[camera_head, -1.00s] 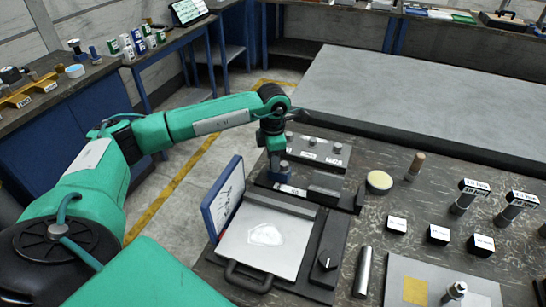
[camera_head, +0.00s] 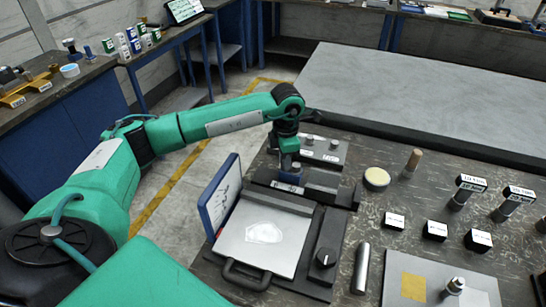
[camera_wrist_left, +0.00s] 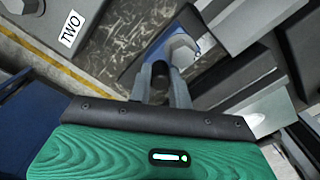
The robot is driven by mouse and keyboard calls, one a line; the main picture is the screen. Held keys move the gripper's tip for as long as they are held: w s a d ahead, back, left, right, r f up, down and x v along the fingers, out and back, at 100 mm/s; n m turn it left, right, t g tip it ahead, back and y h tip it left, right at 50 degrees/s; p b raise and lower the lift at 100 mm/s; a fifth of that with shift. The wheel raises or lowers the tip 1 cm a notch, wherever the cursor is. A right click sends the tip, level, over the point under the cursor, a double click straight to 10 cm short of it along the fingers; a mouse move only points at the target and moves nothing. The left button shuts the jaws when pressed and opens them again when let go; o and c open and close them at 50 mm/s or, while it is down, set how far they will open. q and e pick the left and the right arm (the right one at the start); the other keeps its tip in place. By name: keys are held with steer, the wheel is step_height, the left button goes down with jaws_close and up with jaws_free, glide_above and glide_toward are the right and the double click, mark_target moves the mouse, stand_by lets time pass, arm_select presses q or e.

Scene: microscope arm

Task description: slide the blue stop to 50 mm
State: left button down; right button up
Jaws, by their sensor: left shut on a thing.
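The blue stop (camera_head: 289,178) sits on a dark rail fixture (camera_head: 345,202) behind the white plate. A white label (camera_head: 287,188) is just in front of it; its marks are too small to read. My left gripper (camera_head: 288,165) points down over the stop.
A blue-framed panel (camera_head: 219,196) stands left of the white plate (camera_head: 258,245). A block with several grey knobs (camera_head: 322,150) is behind the rail.

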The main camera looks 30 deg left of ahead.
arm_select(q)
steer(key=shift+w+d, duration=0.1)
steer(key=shift+d, duration=0.15)
steer(key=c, duration=1.3)
jaws_free()
arm_select(e)
steer(key=shift+r, duration=0.1)
arm_select(q)
steer(key=shift+r, duration=0.55)
step_height(320, 180, up, 13)
steer(key=b, duration=0.1)
arm_select(e)
steer(key=w+r, duration=0.1)
steer(key=w+a+r, duration=0.1)
steer(key=w, duration=0.1)
steer(key=shift+w+a+r, duration=0.1)
steer(key=shift+r, duration=0.1)
steer(key=shift+w, duration=0.1)
